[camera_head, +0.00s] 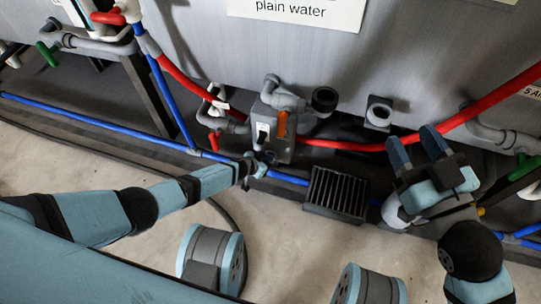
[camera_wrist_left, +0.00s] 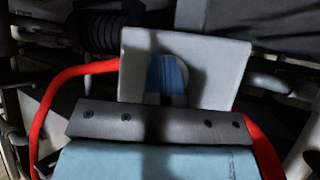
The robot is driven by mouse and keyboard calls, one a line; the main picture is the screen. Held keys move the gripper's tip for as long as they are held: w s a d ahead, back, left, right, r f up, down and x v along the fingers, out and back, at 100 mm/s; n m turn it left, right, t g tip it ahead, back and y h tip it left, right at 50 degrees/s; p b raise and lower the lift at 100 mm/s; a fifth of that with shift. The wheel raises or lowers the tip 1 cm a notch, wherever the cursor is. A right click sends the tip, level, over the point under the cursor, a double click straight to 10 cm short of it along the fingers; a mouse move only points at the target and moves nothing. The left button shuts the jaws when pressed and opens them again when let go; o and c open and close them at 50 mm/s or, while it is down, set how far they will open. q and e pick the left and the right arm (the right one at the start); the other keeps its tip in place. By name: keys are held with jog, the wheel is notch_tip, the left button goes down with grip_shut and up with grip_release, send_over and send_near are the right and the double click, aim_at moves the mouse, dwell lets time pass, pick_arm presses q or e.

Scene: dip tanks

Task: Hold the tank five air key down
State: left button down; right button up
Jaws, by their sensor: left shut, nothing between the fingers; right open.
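A grey box (camera_head: 280,122) with an orange lever, a small white label and a dark part on its front is mounted low on the tank wall. I cannot tell whether it carries the tank five air key. My left gripper (camera_head: 258,160) is shut and empty, just below and in front of this box. In the left wrist view the blue fingers (camera_wrist_left: 167,75) are in front of a pale grey face (camera_wrist_left: 215,65); contact cannot be told. My right gripper (camera_head: 417,142) is open and empty at the right, near the red hose.
The tank wall (camera_head: 420,50) bears a "plain water" sign (camera_head: 300,10). A red hose (camera_head: 450,122) and a blue pipe (camera_head: 90,122) run along it. A black ribbed block (camera_head: 337,192) is on the floor between my grippers. Green-handled valves (camera_head: 525,167) stand far right.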

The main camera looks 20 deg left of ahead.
dwell(0.8)
pick_arm(q)
jog(key=shift+s+p, duration=0.45)
jog(key=shift+s, duration=0.35)
jog(key=shift+s+a+p, duration=0.1)
jog(key=shift+s+p, duration=0.95)
jog(key=shift+s, duration=1.45)
jog(key=shift+r, duration=0.1)
